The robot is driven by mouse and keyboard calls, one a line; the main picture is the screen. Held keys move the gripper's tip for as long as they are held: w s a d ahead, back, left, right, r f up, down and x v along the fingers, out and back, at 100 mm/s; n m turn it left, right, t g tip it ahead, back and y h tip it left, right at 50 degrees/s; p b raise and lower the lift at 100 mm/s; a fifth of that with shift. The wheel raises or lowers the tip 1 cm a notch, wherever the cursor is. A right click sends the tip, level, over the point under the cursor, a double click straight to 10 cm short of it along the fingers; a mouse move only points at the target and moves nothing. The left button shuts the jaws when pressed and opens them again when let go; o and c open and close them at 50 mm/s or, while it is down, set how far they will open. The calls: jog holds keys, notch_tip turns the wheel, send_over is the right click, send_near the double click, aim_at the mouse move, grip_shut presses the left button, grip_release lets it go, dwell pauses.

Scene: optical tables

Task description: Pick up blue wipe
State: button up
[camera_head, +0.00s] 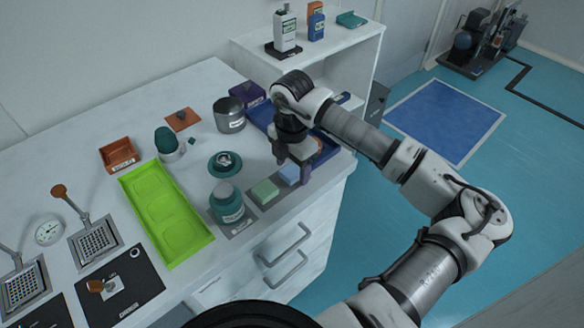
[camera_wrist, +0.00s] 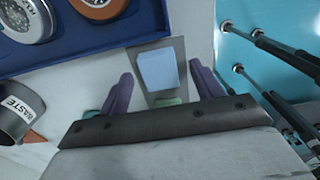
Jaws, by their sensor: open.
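The blue wipe (camera_head: 290,174) is a light blue block on a grey mat near the table's front edge in the head view, partly covered by my gripper. In the wrist view the blue wipe (camera_wrist: 158,70) lies between and beyond the two purple fingertips. My gripper (camera_wrist: 163,85) is open and empty, with one finger on each side of the wipe. In the head view my gripper (camera_head: 291,172) is over the wipe, pointing down. I cannot tell its exact height above the wipe.
A green wipe (camera_head: 264,191) sits beside the blue one, with a teal jar (camera_head: 227,204) to its left. A blue tray (camera_wrist: 95,52) holding round containers is close by. A cup marked WASTE (camera_wrist: 17,112) stands left. The table edge is near on the right.

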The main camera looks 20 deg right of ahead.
aim_at(292, 171)
jog(key=shift+f, duration=0.3)
jog(key=c, duration=1)
jog(key=shift+r, duration=0.15)
jog(key=shift+c, duration=0.2)
notch_tip(292, 171, up, 20)
jog(key=b, duration=0.4)
